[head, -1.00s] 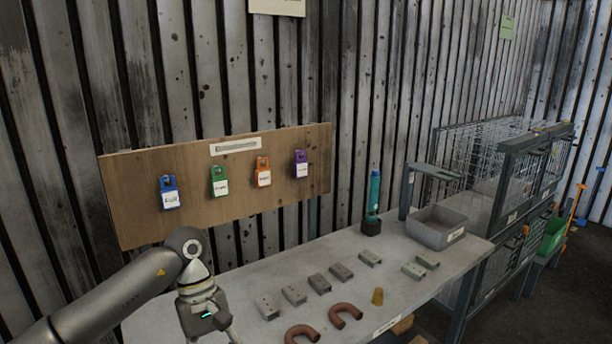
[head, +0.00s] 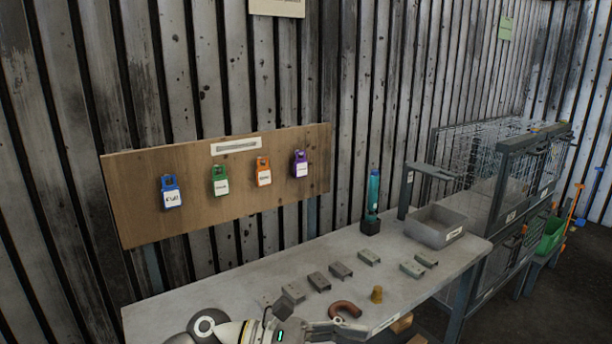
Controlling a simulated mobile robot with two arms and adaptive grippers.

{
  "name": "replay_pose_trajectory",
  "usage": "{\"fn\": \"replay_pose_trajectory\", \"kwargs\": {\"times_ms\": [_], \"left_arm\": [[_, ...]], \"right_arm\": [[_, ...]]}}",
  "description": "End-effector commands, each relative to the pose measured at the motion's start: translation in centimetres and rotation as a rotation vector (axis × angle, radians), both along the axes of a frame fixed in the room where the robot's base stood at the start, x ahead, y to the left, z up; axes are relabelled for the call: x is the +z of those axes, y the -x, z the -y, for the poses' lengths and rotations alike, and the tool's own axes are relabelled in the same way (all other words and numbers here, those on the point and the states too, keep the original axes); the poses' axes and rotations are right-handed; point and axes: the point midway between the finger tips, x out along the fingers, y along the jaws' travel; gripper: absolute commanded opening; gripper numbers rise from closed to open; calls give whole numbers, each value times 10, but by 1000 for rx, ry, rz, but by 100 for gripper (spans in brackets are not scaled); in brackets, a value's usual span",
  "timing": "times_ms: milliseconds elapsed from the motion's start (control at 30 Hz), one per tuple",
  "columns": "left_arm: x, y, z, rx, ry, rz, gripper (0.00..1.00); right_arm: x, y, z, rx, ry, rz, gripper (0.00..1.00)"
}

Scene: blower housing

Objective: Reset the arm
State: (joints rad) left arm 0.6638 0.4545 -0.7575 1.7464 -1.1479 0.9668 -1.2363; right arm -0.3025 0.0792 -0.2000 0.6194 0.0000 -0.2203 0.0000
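My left arm comes in low at the bottom left of the head view. Its gripper (head: 335,328) is at the bottom edge of the picture, over the front part of the grey bench (head: 225,288). The fingers are partly cut off and overlap, so I cannot tell whether they are open or shut. A red-brown U-shaped pipe (head: 345,308) shows just behind the fingers. A second such pipe is hidden now. My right gripper is not in view.
A teal bottle (head: 373,192) and a grey bin (head: 436,226) stand farther back. Coloured tags (head: 171,192) hang on a wooden board (head: 140,212). A wire cage (head: 480,160) is at right.

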Motion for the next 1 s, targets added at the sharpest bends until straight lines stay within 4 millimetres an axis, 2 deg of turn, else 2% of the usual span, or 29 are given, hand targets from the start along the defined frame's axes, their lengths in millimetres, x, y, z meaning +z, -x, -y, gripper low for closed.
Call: {"fn": "replay_pose_trajectory", "kwargs": {"times_ms": [100, 233, 367, 467, 567, 667, 767, 867, 1000], "left_arm": [[35, -8, 6, 140, 224, -222, 54], [63, -28, -9, 288, 456, -487, 54], [74, -53, -40, 429, 682, -772, 54], [68, -71, -71, 536, 849, -1000, 54], [49, -85, -106, 642, 1016, -1231, 54], [19, -91, -142, 748, 1178, -1463, 54], [-20, -88, -175, 857, 1340, -1690, 54], [-64, -74, -206, 973, 1500, -1912, 54], [-130, -34, -239, 1153, 1725, -2201, 54]], "right_arm": [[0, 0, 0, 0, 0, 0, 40], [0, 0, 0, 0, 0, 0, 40], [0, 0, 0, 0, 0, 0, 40], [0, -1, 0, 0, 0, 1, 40], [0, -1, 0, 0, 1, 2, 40], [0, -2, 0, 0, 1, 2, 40], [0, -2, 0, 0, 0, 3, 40], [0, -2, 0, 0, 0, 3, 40], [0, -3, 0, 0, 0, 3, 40]]}}
